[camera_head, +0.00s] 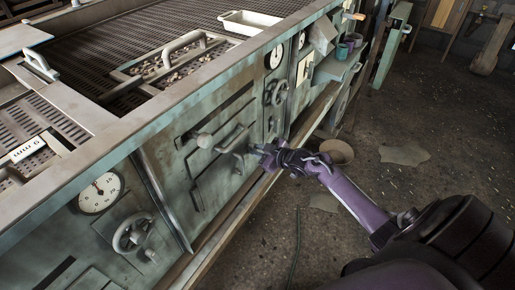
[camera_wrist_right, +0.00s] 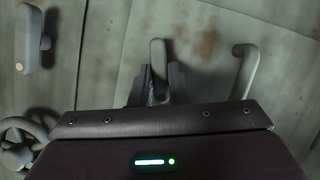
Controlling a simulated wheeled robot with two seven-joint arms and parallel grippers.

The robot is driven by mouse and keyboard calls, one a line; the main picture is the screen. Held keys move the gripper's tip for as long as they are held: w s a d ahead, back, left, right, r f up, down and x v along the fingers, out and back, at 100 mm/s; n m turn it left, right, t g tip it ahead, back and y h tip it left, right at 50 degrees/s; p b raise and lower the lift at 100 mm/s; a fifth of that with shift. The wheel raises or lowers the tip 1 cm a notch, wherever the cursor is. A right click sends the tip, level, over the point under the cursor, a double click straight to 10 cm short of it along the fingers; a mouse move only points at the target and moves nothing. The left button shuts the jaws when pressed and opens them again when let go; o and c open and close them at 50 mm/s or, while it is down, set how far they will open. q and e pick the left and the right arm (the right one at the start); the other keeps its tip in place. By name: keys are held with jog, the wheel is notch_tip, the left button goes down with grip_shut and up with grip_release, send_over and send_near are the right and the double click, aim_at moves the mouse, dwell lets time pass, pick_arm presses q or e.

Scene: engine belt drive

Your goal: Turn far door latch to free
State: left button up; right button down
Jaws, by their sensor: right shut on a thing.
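The far door (camera_head: 212,168) is a worn green panel in the machine's front and looks shut. A bent bar handle (camera_head: 231,141) is on it and also shows at the right of the wrist view (camera_wrist_right: 243,72). My right gripper (camera_head: 262,151) is at the door's right edge. In the wrist view its dark fingers (camera_wrist_right: 156,84) are closed around a pale grey upright latch lever (camera_wrist_right: 157,56), whose rounded end sticks out beyond them. The fingers and wrist hide the latch's base. My left gripper is not in view.
A handwheel (camera_head: 276,92) and a gauge (camera_head: 276,56) are beside the door. Another handwheel (camera_head: 133,232) and gauge (camera_head: 100,192) are nearer. The floor (camera_head: 262,232) in front is mostly clear.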

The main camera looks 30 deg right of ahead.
jog(key=shift+d+m+g+y, duration=0.1)
jog(key=shift+m+g+y, duration=0.3)
jog(key=shift+m+y, duration=0.5)
jog(key=shift+m, duration=0.4)
jog(key=c, duration=1.4)
grip_release()
jog(key=p+v, duration=0.1)
jog(key=v, duration=0.6)
jog(key=shift+s+d+r, duration=0.1)
jog(key=shift+s+r, duration=0.1)
jog(key=shift+s, duration=0.05)
